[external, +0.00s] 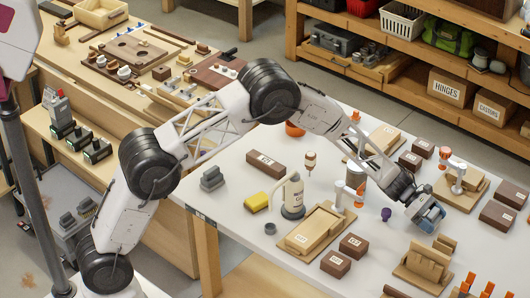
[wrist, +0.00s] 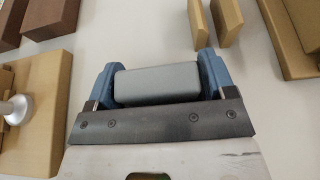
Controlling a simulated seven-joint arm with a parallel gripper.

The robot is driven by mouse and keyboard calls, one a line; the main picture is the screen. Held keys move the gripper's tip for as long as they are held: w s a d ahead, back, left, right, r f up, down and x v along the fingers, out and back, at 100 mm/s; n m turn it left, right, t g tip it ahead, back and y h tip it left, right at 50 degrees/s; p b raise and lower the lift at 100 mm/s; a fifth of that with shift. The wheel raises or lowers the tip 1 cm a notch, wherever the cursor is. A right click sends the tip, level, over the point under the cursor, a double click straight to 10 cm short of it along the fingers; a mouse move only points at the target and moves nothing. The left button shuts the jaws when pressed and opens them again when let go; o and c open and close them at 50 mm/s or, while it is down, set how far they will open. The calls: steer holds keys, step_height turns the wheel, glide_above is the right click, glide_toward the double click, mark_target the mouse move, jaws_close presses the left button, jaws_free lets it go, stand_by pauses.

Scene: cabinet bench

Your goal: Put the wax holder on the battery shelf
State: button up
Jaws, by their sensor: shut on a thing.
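My gripper (external: 427,217) is over the right part of the white table in the external view. In the wrist view its blue fingers (wrist: 157,72) are shut on a smooth grey block (wrist: 158,87) with rounded edges. I cannot tell from its looks whether this block is the wax holder. Its underside is hidden, and I cannot tell whether it touches the table. A wooden shelf (external: 38,119) with several dark battery-like units (external: 63,131) on it is at the far left in the external view. It looks like the battery shelf.
Upright tan boards (wrist: 226,18) stand near my fingers. A cluttered wooden bench (external: 150,75) is at the back left.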

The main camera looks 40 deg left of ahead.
steer(key=shift+f, duration=0.1)
steer(key=o, duration=1.1)
steer(key=shift+c, duration=0.2)
steer(key=shift+r, duration=0.2)
steer(key=shift+a+r, duration=0.2)
steer(key=shift+a, duration=0.4)
steer(key=v, duration=0.3)
steer(key=shift+a, duration=0.2)
step_height(320, 180, up, 7)
steer(key=shift+a+r, duration=0.1)
